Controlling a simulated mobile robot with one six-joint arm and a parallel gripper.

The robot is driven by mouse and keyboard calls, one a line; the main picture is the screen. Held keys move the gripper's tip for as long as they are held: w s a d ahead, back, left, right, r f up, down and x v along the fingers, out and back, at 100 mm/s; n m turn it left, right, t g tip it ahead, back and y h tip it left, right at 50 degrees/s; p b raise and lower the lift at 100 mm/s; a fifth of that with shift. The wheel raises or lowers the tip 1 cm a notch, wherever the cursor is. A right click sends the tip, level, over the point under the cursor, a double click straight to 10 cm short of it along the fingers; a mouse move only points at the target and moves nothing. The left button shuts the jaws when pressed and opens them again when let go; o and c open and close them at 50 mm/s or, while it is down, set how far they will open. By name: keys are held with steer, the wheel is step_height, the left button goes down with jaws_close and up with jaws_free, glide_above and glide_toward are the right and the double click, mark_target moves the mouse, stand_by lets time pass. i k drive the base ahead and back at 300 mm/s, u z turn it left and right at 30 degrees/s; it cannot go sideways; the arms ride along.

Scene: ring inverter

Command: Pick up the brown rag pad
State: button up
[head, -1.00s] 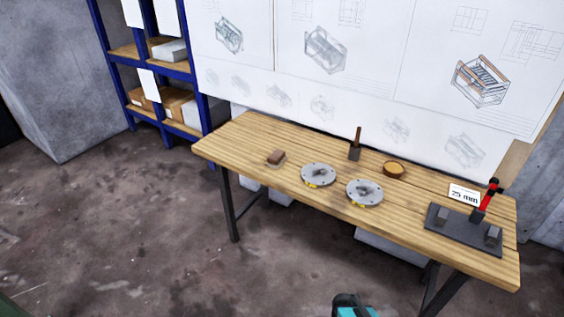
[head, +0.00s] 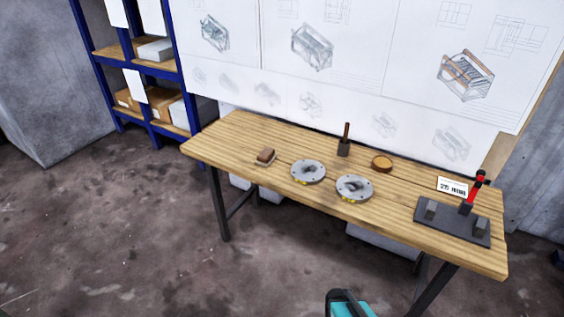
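The brown rag pad (head: 266,155) is a small brown block with a paler underside, lying on the left part of the wooden table (head: 225,142). It stands apart from the other things on the table. My gripper does not show clearly. A teal and black part of my own body (head: 350,304) shows at the bottom edge, well in front of the table and away from the pad. Whether any fingers are there cannot be seen.
Two grey round plates (head: 308,171) (head: 354,188) lie right of the pad. Behind them are a brush-like tool with an upright handle (head: 344,141) and a round brown dish (head: 382,163). A dark plate with a red clamp (head: 452,221) and a "25 mm" card (head: 453,186) are at right. Floor in front is clear.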

mark_target(266, 157)
steer(key=z, duration=1.75)
steer(key=k, duration=0.1)
steer(key=u, duration=3.3)
steer(key=i, duration=0.65)
steer(key=u, duration=0.95)
